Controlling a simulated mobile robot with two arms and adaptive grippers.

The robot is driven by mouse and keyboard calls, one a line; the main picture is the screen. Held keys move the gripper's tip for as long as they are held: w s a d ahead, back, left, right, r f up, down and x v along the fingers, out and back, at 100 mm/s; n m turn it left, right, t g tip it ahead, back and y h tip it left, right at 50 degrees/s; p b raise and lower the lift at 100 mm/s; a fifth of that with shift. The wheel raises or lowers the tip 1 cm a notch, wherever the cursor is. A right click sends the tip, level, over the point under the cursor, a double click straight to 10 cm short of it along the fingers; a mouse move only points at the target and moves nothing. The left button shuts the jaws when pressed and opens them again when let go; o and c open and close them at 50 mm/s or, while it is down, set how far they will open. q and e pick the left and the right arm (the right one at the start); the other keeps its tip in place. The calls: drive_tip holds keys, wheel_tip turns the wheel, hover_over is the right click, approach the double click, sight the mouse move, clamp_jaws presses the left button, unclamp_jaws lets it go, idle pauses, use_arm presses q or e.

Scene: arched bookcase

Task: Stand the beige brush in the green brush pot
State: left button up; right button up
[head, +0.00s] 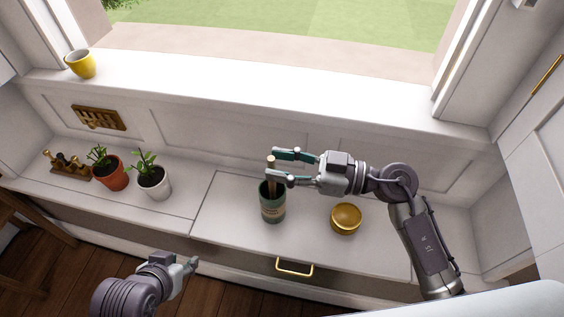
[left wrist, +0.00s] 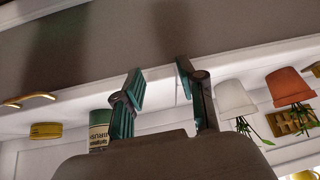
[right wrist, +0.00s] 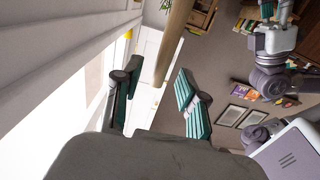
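The green brush pot (head: 272,211) stands upright on the white ledge, and its labelled side shows in the left wrist view (left wrist: 100,131). The beige brush (head: 271,163) appears to stand in the pot, with its upper part above the rim; its lower part is hidden. My right gripper (head: 272,164) is level with the upper part of the brush. The right wrist view shows its fingers apart, with the beige shaft (right wrist: 174,38) in the gap and no clear contact. My left gripper (head: 193,264) is low in front of the ledge, open and empty.
A gold bowl (head: 346,218) stands right of the pot. To the left are a white plant pot (head: 154,186), a terracotta plant pot (head: 113,176) and a brass stand (head: 68,165). A yellow cup (head: 81,65) is on the windowsill. The ledge between white pot and green pot is clear.

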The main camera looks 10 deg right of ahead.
drive_tip(key=shift+d, duration=0.1)
idle(0.3)
drive_tip(key=v, duration=1.2)
idle(0.6)
